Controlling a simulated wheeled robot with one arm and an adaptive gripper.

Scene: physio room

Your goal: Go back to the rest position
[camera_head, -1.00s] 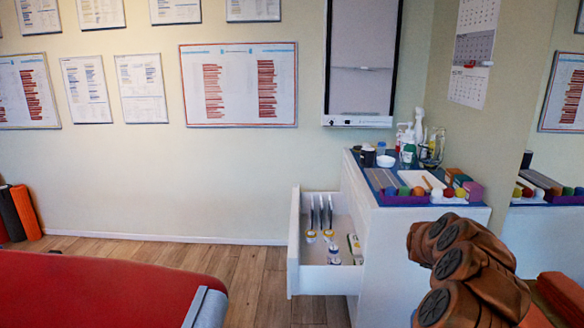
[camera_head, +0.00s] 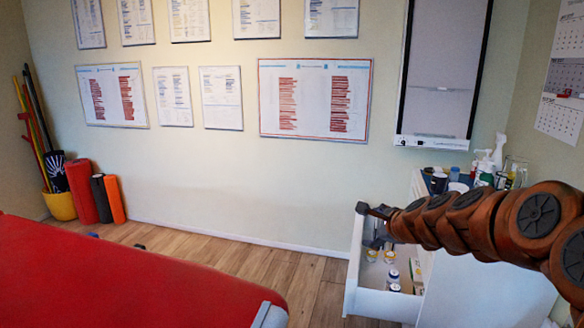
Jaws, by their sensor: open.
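My arm reaches in from the right edge, brown and jointed, across the front of the white cabinet. My gripper (camera_head: 366,209) is the small dark end of it, over the left part of the open drawer (camera_head: 383,302). It is open, and I see nothing held in it. The drawer is pulled out to the left of the cabinet and holds several small bottles (camera_head: 393,278) and other items.
A red treatment table (camera_head: 120,275) fills the lower left. Wooden floor (camera_head: 310,275) is free between it and the drawer. Bottles (camera_head: 485,168) and a dark cup (camera_head: 439,183) stand on the cabinet. Rolled mats (camera_head: 90,195) and a yellow bucket (camera_head: 60,205) stand at the far left.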

